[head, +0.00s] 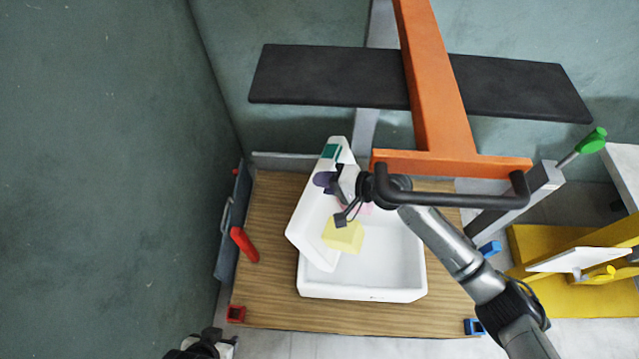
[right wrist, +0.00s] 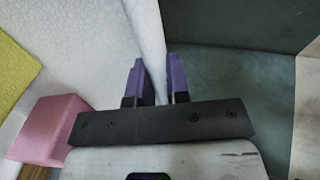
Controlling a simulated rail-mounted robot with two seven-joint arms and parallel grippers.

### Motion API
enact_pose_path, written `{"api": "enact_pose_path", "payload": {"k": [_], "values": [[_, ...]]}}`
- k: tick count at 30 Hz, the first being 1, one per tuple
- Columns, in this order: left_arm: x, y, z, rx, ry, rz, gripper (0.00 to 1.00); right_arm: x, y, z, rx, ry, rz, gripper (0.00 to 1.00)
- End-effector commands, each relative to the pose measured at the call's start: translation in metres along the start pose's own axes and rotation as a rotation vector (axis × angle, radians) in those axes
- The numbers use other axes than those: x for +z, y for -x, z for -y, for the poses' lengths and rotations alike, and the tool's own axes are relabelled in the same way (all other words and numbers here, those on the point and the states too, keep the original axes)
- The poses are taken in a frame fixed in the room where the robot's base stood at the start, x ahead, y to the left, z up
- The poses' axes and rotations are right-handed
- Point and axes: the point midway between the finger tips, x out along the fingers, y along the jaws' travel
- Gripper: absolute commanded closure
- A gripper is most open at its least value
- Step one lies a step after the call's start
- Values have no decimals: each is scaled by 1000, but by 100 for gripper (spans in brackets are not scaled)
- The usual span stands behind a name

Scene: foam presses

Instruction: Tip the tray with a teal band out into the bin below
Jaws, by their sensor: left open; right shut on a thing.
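The white tray with a teal band (head: 330,151) is tilted over the left part of a white bin (head: 362,293). My right gripper (head: 331,192) is shut on the tray's wall; in the right wrist view its purple fingers (right wrist: 155,82) have the white wall between them. A yellow foam block (head: 343,237) shows at the tray's lower right edge, over the bin. A pink block (head: 360,209) is partly hidden behind my right arm; it also shows in the right wrist view (right wrist: 48,128). Whether the blocks touch tray or bin is unclear. My left gripper (head: 208,338) is open at the bottom edge, away from the tray.
The bin stands on a wooden table (head: 270,290). A red handle (head: 244,244) is at the table's left side. An orange press frame (head: 440,90) with a dark bar handle (head: 450,199) overhangs the back. A yellow structure (head: 560,300) stands at right.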

Motion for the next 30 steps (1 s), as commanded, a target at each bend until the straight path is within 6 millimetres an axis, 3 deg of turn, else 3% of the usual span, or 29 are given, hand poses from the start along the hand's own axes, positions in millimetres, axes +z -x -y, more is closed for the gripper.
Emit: {"api": "enact_pose_path", "payload": {"k": [30], "values": [[22, -68, 0, -5, -6, 1, 49, 0, 38, -14, -199, 0, 0, 100]]}}
